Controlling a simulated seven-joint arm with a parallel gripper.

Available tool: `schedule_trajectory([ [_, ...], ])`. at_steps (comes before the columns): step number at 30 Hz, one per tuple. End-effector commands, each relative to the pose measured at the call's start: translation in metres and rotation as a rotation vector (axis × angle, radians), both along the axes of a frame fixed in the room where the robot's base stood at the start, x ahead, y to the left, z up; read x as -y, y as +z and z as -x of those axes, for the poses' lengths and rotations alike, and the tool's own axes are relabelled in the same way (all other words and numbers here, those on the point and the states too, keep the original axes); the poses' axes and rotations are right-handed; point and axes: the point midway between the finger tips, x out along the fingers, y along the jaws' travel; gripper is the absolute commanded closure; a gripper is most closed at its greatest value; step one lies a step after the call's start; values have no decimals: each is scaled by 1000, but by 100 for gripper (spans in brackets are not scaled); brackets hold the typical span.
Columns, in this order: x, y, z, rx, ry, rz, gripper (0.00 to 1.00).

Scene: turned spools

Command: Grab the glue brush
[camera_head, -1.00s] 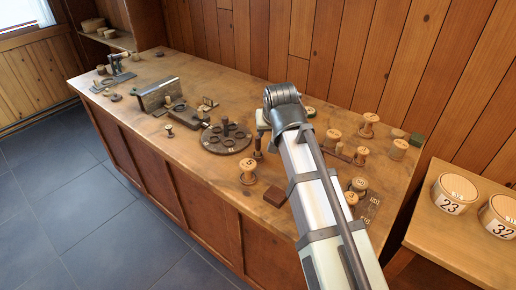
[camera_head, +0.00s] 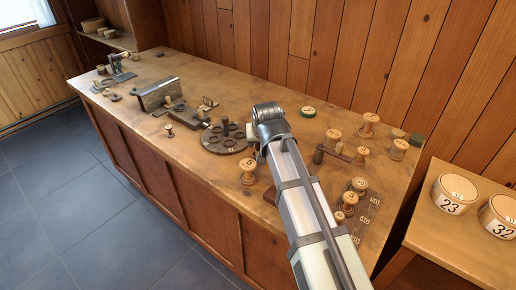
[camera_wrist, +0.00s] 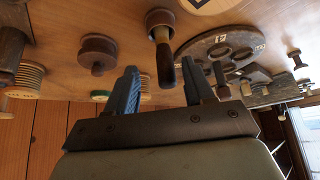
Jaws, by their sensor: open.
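The glue brush (camera_wrist: 166,66) appears to be the upright piece with a dark handle and a pale collar in the wrist view. Its lower end is in a round wooden base (camera_wrist: 159,18) on the bench. My gripper (camera_wrist: 159,68) is open, with one blue-grey finger on each side of the brush in the picture. The handle's end shows between the fingers, with a gap on both sides. I cannot tell how far in depth the handle lies between them. In the head view my arm hides the gripper and the brush.
A dark disc with holes (camera_head: 222,142) lies left of my arm, with a spool (camera_head: 248,171) in front. Several spools (camera_head: 368,125) stand to the right. A green-rimmed spool (camera_head: 308,111) is behind the arm. The wooden wall (camera_head: 330,60) backs the bench (camera_head: 200,80).

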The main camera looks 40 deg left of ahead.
Motion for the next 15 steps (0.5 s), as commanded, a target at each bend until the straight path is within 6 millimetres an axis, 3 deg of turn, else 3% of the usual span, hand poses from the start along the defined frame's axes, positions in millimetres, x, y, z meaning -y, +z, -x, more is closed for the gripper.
schedule_trajectory([
  [8,-10,-11,-6,0,0,0,47],
  [15,-25,-35,-16,0,-1,1,47],
])
